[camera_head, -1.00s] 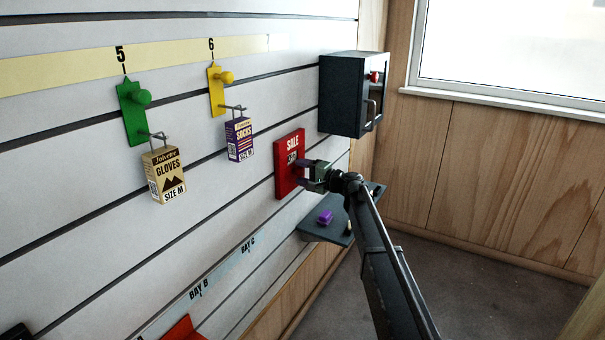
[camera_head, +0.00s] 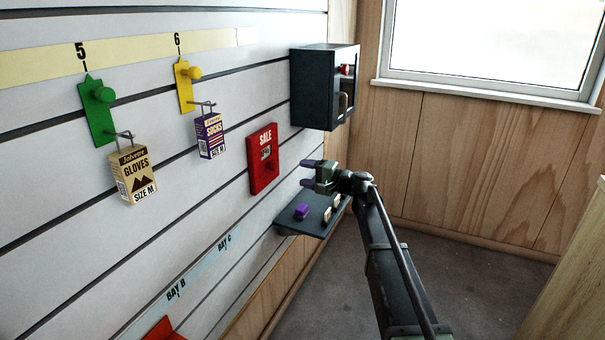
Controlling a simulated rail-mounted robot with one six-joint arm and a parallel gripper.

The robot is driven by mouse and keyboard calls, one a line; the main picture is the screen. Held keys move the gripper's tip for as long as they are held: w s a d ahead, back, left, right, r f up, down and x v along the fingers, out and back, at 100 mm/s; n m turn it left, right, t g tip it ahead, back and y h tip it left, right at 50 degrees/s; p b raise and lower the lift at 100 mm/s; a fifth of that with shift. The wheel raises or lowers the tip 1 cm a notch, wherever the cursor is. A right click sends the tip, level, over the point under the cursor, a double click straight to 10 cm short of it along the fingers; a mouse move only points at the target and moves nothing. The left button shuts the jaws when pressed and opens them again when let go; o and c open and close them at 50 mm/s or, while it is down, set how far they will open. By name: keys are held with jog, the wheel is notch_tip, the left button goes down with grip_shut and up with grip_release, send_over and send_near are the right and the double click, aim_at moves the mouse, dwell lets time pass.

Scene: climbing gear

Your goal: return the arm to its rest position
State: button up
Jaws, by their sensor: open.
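My gripper (camera_head: 308,172) is open and empty at the end of my dark arm, which reaches up from the lower right. Its fingers point left toward the slatted wall. It is clear of the red SALE sign (camera_head: 258,175), with a gap between them. A dark shelf (camera_head: 297,222) is below the gripper. On it are a purple piece (camera_head: 302,212) and pale small items (camera_head: 331,210), partly close to my arm in the picture.
A dark box with a handle (camera_head: 311,95) hangs above the gripper. Gloves (camera_head: 134,178) and socks (camera_head: 209,136) hang from hooks at left. A red object (camera_head: 163,331) shows at the bottom edge. Open floor (camera_head: 480,285) lies right of my arm.

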jog(key=s+d+f+n+g+h, duration=0.2)
jog(key=s+f+g+h, duration=0.15)
jog(key=s+f, duration=0.45)
jog(key=s+d+f+n+g+h, duration=0.25)
jog(key=s+f+h, duration=0.25)
jog(key=s, duration=0.7)
jog(key=s+d+f+g+h, duration=0.15)
jog(key=s+d+h, duration=0.35)
jog(key=s, duration=0.5)
jog(key=s+d+f+h, duration=0.3)
jog(key=s+d, duration=0.4)
jog(key=s, duration=0.3)
notch_tip(320, 180, up, 20)
jog(key=p, duration=1.9)
jog(key=shift+s, duration=0.4)
